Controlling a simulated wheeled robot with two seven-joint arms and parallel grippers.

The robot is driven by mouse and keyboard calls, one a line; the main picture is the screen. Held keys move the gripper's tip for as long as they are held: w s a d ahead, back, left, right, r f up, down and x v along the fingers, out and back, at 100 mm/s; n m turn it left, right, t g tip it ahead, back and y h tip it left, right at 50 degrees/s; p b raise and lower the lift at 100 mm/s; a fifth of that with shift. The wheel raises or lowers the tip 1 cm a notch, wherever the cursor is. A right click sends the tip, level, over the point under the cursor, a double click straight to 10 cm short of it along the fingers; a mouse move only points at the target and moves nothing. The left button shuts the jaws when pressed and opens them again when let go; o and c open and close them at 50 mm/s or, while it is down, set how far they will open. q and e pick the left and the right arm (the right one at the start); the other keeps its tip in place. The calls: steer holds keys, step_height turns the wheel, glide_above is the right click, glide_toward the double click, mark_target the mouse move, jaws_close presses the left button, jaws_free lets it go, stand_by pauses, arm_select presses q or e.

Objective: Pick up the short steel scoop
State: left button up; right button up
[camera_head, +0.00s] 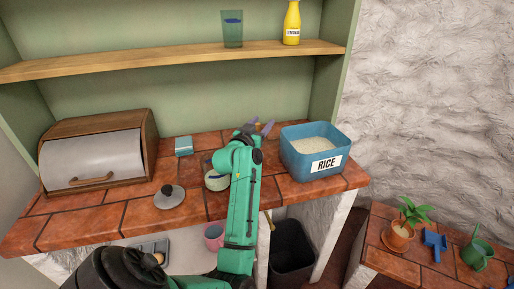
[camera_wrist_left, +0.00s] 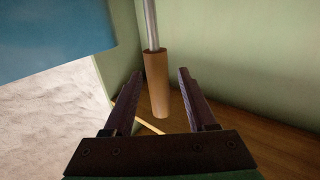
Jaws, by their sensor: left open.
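In the left wrist view, a steel shaft with a brown wooden handle (camera_wrist_left: 157,85) stands nearly vertical in the picture. It looks like the scoop, but its far end is out of frame, so I cannot tell its length or bowl. My left gripper (camera_wrist_left: 158,74) is open, and the handle shows in the gap between its two dark fingers. I cannot tell whether it lies between the fingertips or just beyond them. In the head view, the left gripper (camera_head: 262,128) is at the back of the counter, left of the rice bin; my arm hides most of that spot.
The blue rice bin (camera_head: 301,164) stands close right of the gripper. The tiled counter (camera_head: 110,212) also holds a bread box (camera_head: 97,150), a grey lid (camera_head: 169,197) and a jar (camera_head: 216,181). A wooden shelf (camera_head: 170,61) runs above. A dark waste bin (camera_head: 291,250) stands below.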

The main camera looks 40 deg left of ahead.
arm_select(q)
steer(key=shift+w+a+f, duration=0.1)
steer(key=shift+w+f, duration=0.05)
jaws_close()
arm_select(e)
steer(key=shift+s+f, duration=0.1)
steer(key=shift+s, duration=0.55)
